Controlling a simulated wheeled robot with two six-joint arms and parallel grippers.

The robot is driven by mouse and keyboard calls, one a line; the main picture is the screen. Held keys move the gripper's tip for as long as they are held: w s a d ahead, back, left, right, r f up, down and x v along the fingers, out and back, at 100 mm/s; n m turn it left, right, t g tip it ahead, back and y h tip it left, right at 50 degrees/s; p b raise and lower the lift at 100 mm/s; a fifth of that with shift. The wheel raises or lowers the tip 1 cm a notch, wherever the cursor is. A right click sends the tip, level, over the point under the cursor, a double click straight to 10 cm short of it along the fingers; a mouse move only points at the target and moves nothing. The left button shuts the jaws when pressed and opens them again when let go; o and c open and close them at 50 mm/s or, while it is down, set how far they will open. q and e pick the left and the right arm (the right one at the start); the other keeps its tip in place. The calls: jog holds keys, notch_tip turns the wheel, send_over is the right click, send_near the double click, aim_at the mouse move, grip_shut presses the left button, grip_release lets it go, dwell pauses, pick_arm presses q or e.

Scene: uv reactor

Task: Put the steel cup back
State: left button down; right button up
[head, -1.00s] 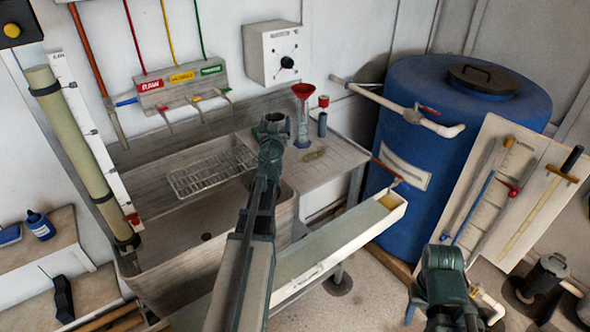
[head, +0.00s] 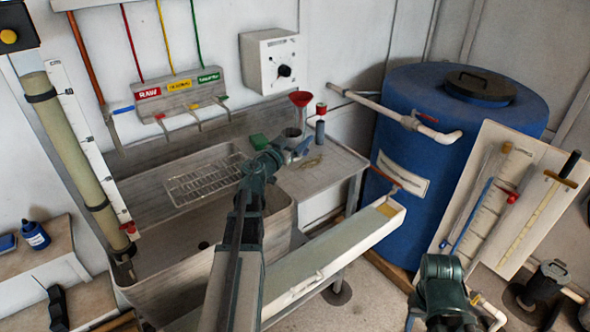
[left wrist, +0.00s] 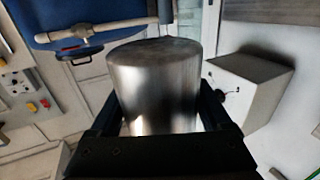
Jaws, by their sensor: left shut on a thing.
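The steel cup (left wrist: 155,88) is a plain brushed-metal cylinder, large in the left wrist view between two dark fingers. My left gripper (left wrist: 155,125) is shut on it. In the head view my left gripper (head: 287,150) is over the front of the drainboard beside the sink, and the cup (head: 293,133) shows small and partly hidden behind it. I cannot tell whether the cup touches the surface. My right arm shows at lower right, but its gripper is out of sight.
A red funnel (head: 300,98) and a red-capped bottle (head: 321,122) stand close behind the cup. A green block (head: 259,142) lies to its left. The sink (head: 160,250) holds a wire rack (head: 205,180). The drainboard (head: 340,163) has bare room on the right.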

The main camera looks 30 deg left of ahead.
pick_arm(q)
jog(key=shift+f+b, duration=3.85)
jog(key=shift+f, duration=0.5)
jog(key=shift+f, duration=0.1)
jog(key=shift+f, duration=0.15)
grip_release()
jog(key=shift+r, duration=0.35)
jog(key=s, duration=1.2)
